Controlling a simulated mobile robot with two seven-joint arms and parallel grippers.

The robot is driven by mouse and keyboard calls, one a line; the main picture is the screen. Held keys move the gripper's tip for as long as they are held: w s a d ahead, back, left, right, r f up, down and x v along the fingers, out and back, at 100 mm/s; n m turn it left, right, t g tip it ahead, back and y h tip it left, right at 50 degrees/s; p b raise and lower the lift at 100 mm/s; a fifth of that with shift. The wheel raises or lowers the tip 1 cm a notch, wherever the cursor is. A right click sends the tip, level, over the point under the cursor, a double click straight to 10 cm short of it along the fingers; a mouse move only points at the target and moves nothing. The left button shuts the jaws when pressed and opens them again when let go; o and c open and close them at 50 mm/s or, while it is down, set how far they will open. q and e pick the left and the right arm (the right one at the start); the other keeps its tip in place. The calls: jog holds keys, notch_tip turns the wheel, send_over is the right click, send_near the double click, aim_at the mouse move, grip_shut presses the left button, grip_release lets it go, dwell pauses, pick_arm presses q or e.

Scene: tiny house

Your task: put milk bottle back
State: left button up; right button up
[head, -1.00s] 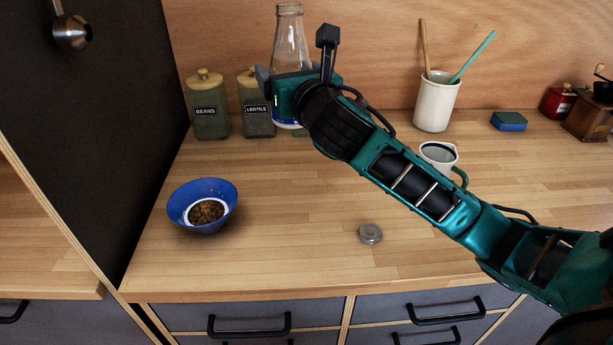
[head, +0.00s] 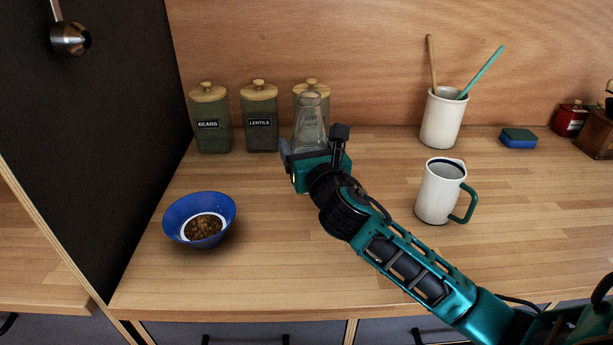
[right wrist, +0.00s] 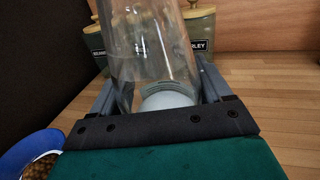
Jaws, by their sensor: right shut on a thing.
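The milk bottle (head: 311,122) is clear glass. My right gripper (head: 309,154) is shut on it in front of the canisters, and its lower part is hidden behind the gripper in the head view. In the right wrist view the bottle (right wrist: 145,45) stands between the two fingers (right wrist: 160,95), with a pale round patch low in the glass. I cannot tell whether its base touches the counter. My left gripper is not in view.
Beans (head: 210,118), lentils (head: 259,118) and a third canister (head: 319,92) line the back wall. A blue bowl (head: 178,218) is at left. A white mug (head: 437,192), utensil crock (head: 441,120) and sponge (head: 518,138) are right. The front counter (head: 250,270) is clear.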

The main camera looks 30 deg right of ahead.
notch_tip(320, 180, down, 5)
jog(key=shift+f+b, duration=0.1)
jog(key=shift+b, duration=0.85)
jog(key=shift+f, duration=0.2)
jog(key=o, duration=1.6)
jog(key=shift+c, duration=0.2)
jog(key=shift+r, duration=0.1)
jog(key=shift+s, duration=0.25)
jog(key=s, duration=0.3)
jog(key=s+a, duration=0.1)
jog(key=s, duration=0.3)
jog(key=s+a, duration=0.1)
jog(key=s, duration=0.3)
jog(key=shift+s+a, duration=0.1)
jog(key=shift+s, duration=0.1)
